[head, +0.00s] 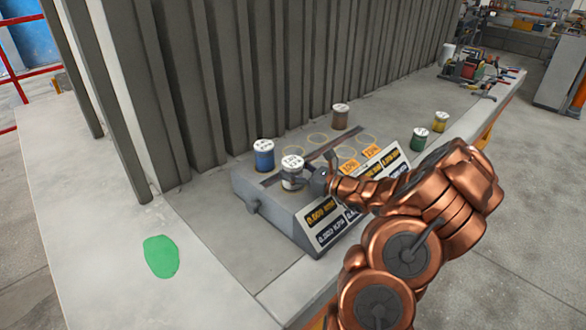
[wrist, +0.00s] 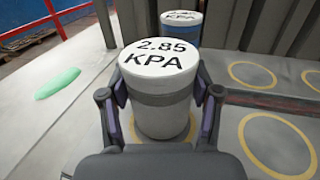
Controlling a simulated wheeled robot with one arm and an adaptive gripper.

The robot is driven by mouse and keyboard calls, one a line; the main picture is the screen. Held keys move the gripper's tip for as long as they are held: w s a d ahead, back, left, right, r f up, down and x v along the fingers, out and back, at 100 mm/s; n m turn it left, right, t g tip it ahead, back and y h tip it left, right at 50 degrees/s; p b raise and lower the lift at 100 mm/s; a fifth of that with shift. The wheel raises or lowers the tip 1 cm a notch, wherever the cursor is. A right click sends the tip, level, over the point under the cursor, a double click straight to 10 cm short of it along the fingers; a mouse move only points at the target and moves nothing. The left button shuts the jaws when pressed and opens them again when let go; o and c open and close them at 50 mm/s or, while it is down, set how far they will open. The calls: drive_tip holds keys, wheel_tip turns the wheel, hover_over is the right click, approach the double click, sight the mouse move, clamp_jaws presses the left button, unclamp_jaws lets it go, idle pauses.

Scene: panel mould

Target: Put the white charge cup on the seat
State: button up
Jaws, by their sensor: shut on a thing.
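The white charge cup (head: 292,171) has a white lid and a dark band, and it is at the near left part of the grey panel box. In the wrist view the cup (wrist: 159,75) reads "2.85 KPA" and stands upright between the fingers. My gripper (head: 300,183) is shut on it, with one finger on each side (wrist: 162,112). Yellow ring seats mark the panel top; one empty ring (wrist: 275,143) lies just right of the cup. The cup's base is partly hidden, so I cannot tell whether it touches the panel.
A blue cup (head: 264,155) stands close behind the white one, and a brown cup (head: 340,116) stands at the far end. Green (head: 419,139) and yellow (head: 440,121) cups stand on the bench beyond. A slot (head: 300,158) runs along the panel. A green patch (head: 161,256) marks the bench.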

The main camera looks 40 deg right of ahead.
drive_tip(key=shift+f, duration=0.15)
drive_tip(key=o, duration=1.5)
